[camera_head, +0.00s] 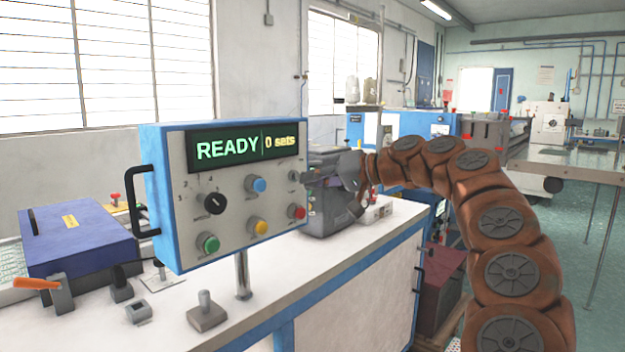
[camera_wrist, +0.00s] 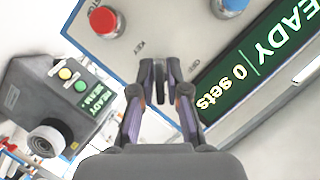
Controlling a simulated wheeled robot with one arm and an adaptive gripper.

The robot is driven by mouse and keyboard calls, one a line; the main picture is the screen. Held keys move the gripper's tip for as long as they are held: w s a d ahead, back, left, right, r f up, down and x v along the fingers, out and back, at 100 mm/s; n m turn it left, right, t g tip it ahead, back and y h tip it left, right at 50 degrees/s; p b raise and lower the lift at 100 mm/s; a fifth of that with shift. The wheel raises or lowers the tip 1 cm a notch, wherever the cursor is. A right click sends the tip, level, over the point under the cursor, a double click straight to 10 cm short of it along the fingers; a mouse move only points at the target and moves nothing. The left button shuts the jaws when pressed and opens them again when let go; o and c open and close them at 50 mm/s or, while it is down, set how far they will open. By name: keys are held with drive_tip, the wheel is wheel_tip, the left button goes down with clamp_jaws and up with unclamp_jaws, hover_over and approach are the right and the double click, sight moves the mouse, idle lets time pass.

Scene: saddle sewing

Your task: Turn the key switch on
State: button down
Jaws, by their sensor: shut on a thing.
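The control panel (camera_head: 178,215) is a grey-faced box with a blue frame on a post, and its display (camera_head: 245,146) reads "READY" and "0 sets". The key switch (camera_head: 293,176) is at the panel's upper right. My gripper (camera_head: 308,179) reaches it from the right. In the wrist view, my gripper (camera_wrist: 159,85) is shut on the key (camera_wrist: 159,84), whose thin dark edge shows between the fingertips. "KEY" and "OFF" labels are printed beside it. The fingers hide part of the switch, so I cannot tell its exact angle.
The panel also carries a black dial (camera_head: 214,203) and blue (camera_head: 259,184), green (camera_head: 208,243), yellow (camera_head: 257,227) and red (camera_head: 297,212) buttons. A dark grey machine (camera_head: 332,215) stands behind my gripper. A blue-purple box (camera_head: 75,235) is on the bench at left.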

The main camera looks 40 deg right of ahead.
drive_tip(key=c, duration=1.3)
unclamp_jaws()
drive_tip(key=v, duration=1.2)
drive_tip(key=shift+a, duration=0.15)
